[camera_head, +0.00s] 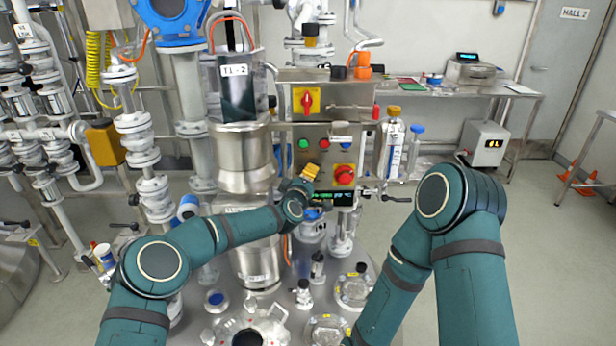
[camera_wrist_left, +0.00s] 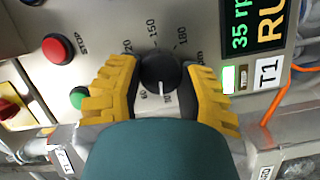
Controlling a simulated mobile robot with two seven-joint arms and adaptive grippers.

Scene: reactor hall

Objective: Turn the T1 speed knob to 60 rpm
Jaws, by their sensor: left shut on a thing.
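The T1 speed knob (camera_wrist_left: 157,70) is a round black knob with a white pointer line, on the grey control panel. In the left wrist view the pointer points toward the picture's bottom, among small scale marks I cannot read surely. My left gripper (camera_wrist_left: 160,90) has its yellow fingers shut on the knob from both sides. In the head view the left gripper (camera_head: 311,172) is at the panel and hides the knob. A green display (camera_wrist_left: 240,28) reads 35 rpm, beside the T1 label (camera_wrist_left: 268,72). My right gripper is out of view.
A red stop button (camera_wrist_left: 57,48) and a green button (camera_wrist_left: 79,97) are near the left finger. The panel also has a red rotary switch on a yellow plate (camera_head: 306,101) and another red-on-yellow control (camera_head: 345,175).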

